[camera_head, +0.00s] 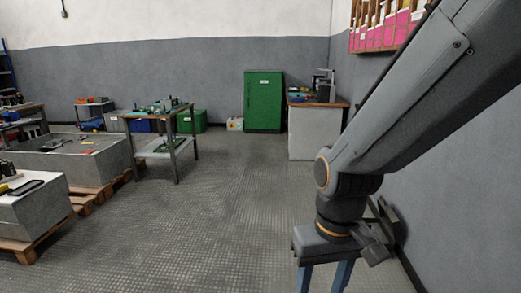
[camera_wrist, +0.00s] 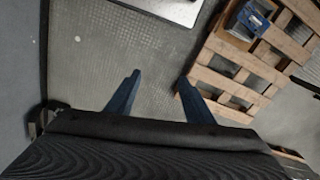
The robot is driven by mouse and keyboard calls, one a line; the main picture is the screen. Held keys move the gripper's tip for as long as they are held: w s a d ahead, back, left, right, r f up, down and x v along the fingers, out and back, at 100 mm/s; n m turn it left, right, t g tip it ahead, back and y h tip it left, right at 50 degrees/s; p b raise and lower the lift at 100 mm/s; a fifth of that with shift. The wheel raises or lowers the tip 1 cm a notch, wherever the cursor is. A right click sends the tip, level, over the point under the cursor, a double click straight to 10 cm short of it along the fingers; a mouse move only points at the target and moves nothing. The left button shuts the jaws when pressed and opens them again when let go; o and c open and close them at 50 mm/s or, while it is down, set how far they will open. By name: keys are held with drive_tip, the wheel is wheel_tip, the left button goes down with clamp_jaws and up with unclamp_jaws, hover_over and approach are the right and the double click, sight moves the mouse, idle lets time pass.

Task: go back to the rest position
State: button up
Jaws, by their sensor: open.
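My gripper (camera_wrist: 158,88) shows in the wrist view with its two blue fingers apart and nothing between them. Bare floor lies beneath it. In the head view my gripper (camera_head: 325,275) hangs at the lower right, pointing down, with its fingertips cut off by the bottom edge. My arm comes in from the upper right and bends down to it. The gripper is near the grey right wall and touches nothing that I can see.
A green cabinet (camera_head: 263,101) and a grey workbench (camera_head: 315,133) stand at the back. A metal table (camera_head: 162,148) and stone blocks on pallets are at left. A wooden pallet (camera_wrist: 236,77) shows in the wrist view. The middle floor (camera_head: 225,215) is clear.

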drive_tip(key=s+d+r+m+p, duration=0.2)
drive_tip(key=d+r+p, duration=0.6)
drive_tip(key=r+p, duration=0.2)
drive_tip(key=shift+h+p, duration=0.3)
drive_tip(key=shift+p, duration=0.6)
drive_tip(key=shift+s, duration=0.1)
